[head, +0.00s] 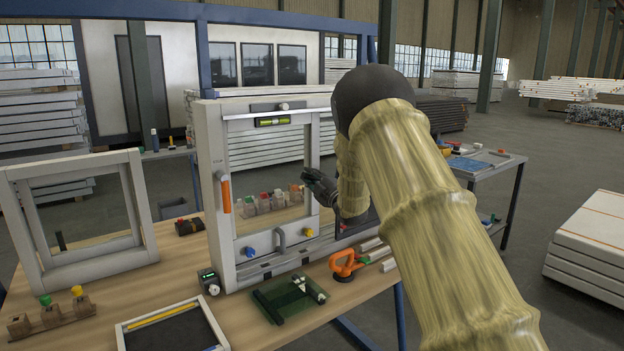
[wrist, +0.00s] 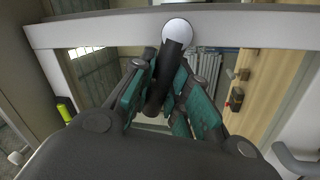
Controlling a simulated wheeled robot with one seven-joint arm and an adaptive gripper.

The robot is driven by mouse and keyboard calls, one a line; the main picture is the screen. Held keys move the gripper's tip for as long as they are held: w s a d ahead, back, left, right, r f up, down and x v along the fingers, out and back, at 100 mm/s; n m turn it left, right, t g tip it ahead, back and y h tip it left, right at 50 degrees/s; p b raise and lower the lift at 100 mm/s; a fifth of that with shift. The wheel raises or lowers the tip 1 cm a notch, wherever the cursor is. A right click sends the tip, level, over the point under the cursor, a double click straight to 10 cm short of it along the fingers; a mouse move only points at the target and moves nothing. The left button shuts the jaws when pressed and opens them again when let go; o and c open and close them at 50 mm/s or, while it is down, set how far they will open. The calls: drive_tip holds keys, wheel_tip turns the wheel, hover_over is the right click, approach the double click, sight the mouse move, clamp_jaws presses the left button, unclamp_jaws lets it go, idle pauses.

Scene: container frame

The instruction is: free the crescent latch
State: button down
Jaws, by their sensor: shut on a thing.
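The white container frame (head: 213,190) stands upright on the wooden bench. In the wrist view, the crescent latch shows as a black lever (wrist: 157,98) with a round silver pivot (wrist: 177,32) on the frame's white bar (wrist: 110,29). My gripper (head: 310,184) is at the right upright of the frame in the head view. In the wrist view, its teal-padded fingers (wrist: 166,100) are shut on the black lever, which slants down from the pivot between them. In the head view the latch is hidden behind my gripper and arm.
An orange handle (head: 226,195), blue knob (head: 249,252), yellow knob (head: 309,232) and grey pull handle (head: 280,239) are on the frame. An orange-handled tool (head: 346,265) and green board (head: 288,298) lie in front. A second frame (head: 152,210) stands left.

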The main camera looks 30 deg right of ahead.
drive_tip(key=c, duration=1.3)
unclamp_jaws()
drive_tip(key=shift+f, duration=0.1)
drive_tip(key=shift+c, duration=0.2)
drive_tip(key=v, duration=1.2)
drive_tip(key=shift+s+d, duration=0.1)
drive_tip(key=shift+d, duration=0.05)
